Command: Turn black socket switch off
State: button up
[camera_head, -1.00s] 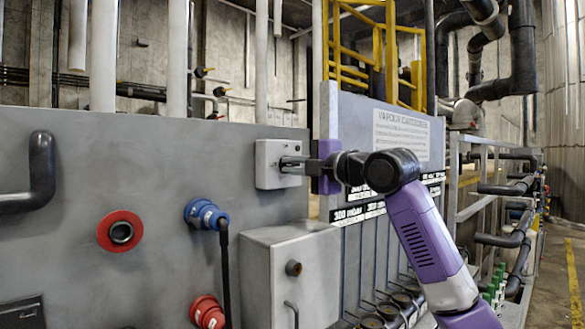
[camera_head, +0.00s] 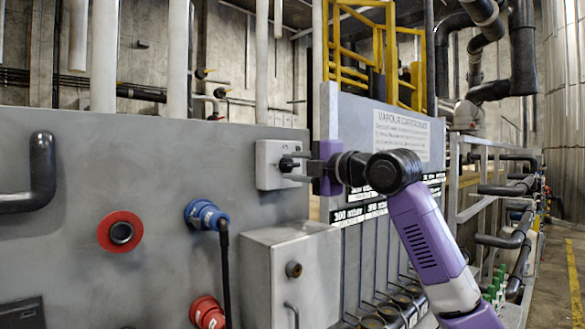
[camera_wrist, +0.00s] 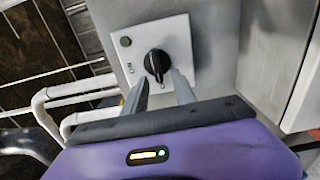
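The black socket switch (camera_wrist: 156,64) is a round knob with a raised grip on a pale square plate (camera_wrist: 176,38). In the head view the knob (camera_head: 287,163) shows at the plate's right side. In the wrist view the knob's grip runs roughly up and down in the picture. "ON" is printed left of the knob, and a small mark below it is partly hidden. My gripper (camera_wrist: 160,77) is open, with one finger at each side of the knob's lower part. I see gaps between fingers and knob. In the head view my gripper (camera_head: 299,166) faces the plate from the right.
The plate is on a grey panel (camera_head: 120,175) with a red-ringed socket (camera_head: 121,232), a blue plug (camera_head: 205,215) and a red plug (camera_head: 207,312). A grey box (camera_head: 290,275) juts out below my gripper. A signboard (camera_head: 400,135) stands behind my arm.

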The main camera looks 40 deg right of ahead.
jog(key=s+b, duration=0.1)
jog(key=s, duration=0.6)
jog(key=shift+s, duration=0.25)
jog(key=shift+d, duration=0.15)
